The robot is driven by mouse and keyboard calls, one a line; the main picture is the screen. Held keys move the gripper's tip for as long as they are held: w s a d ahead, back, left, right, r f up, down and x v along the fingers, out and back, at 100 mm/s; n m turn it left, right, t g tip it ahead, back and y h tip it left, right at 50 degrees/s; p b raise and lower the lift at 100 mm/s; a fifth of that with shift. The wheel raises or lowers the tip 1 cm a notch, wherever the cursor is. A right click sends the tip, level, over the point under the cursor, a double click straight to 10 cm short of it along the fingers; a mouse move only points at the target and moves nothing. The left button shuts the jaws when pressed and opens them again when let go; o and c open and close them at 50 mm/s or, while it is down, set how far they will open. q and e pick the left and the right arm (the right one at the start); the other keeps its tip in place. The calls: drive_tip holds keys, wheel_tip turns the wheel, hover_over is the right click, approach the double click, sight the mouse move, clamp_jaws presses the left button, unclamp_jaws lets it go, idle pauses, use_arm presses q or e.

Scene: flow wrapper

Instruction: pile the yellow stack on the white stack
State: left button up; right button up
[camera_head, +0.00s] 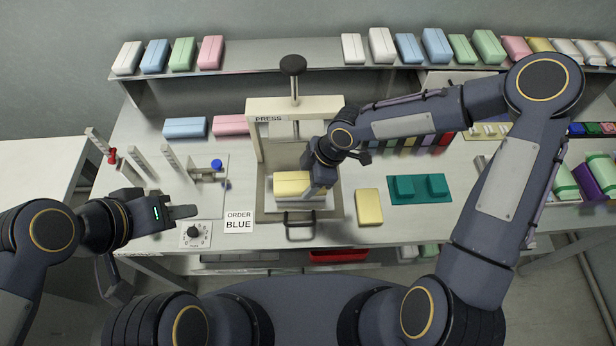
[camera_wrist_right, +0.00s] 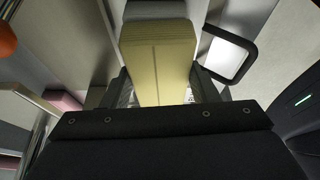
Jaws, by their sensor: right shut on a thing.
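A yellow stack (camera_head: 292,183) is in the press, between the fingers of my right gripper (camera_head: 318,178). In the right wrist view the yellow stack (camera_wrist_right: 158,55) fills the space between the two fingers of the right gripper (camera_wrist_right: 160,95). A pale layer (camera_head: 295,203), perhaps the white stack, shows just under the yellow one; a pale end (camera_wrist_right: 155,10) also shows beyond it in the right wrist view. I cannot tell whether they touch. My left gripper (camera_head: 182,211) is left of the press, away from the stacks; its jaw opening is unclear.
The press frame (camera_head: 295,105) with its black knob stands behind the stacks, and a dark handle (camera_head: 300,226) is in front. Another yellow block (camera_head: 369,208) lies right of the press. A green tray (camera_head: 418,189) is farther right. A card (camera_head: 239,220) reads ORDER BLUE.

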drive_tip(key=shift+f, duration=0.15)
idle(0.3)
drive_tip(key=o, duration=1.5)
drive_tip(key=v, duration=0.8)
